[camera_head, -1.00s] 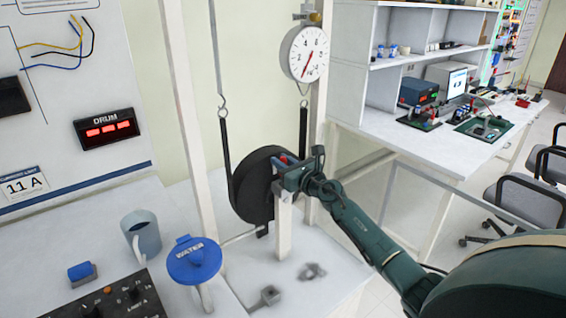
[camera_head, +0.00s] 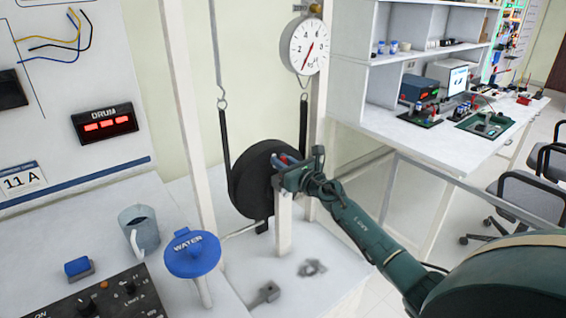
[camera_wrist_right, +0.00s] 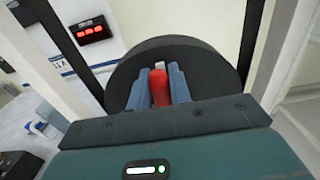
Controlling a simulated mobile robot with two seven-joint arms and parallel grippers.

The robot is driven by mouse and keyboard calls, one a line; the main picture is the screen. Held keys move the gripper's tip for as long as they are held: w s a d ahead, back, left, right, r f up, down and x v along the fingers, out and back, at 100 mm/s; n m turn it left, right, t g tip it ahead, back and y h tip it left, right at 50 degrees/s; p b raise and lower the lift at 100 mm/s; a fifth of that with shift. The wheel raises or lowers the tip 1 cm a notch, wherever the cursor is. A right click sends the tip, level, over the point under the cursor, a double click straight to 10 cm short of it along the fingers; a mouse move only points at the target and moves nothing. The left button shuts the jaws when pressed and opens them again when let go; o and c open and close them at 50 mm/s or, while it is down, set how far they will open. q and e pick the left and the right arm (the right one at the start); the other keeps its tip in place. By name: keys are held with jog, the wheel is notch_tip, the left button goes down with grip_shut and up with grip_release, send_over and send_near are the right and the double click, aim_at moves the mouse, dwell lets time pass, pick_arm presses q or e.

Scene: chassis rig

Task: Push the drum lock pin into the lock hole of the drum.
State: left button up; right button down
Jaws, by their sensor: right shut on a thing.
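The black drum (camera_head: 250,190) hangs upright with a dark belt around it, seen left of my right gripper in the head view. My right gripper (camera_head: 283,161) is at the drum's right side. In the wrist view its two blue fingers (camera_wrist_right: 159,76) are shut on the red lock pin (camera_wrist_right: 159,90), one on each side. A light-coloured tip shows ahead of the red part, against the face of the drum (camera_wrist_right: 205,62). I cannot tell whether the tip is in the lock hole; the hole is hidden. My left gripper is not in view.
White frame posts (camera_head: 186,120) stand beside the drum, with a dial scale (camera_head: 304,46) above. A workbench (camera_head: 430,140) stands behind my right arm.

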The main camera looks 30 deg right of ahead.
pick_arm(q)
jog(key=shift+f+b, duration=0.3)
jog(key=shift+b, duration=0.1)
pick_arm(e)
jog(key=shift+f, duration=0.5)
jog(key=c, duration=1.2)
grip_release()
jog(key=shift+r, duration=0.1)
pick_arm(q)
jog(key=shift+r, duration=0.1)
pick_arm(e)
jog(key=shift+s+p, duration=0.35)
jog(key=shift+s, duration=0.05)
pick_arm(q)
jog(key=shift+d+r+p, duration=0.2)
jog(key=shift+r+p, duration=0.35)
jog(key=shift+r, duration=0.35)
pick_arm(e)
jog(key=shift+s+d, duration=0.2)
jog(key=shift+s, duration=1.85)
jog(key=shift+s+d, duration=0.15)
jog(key=shift+s, duration=1.95)
jog(key=shift+s+d, duration=0.2)
jog(key=shift+s, duration=1.85)
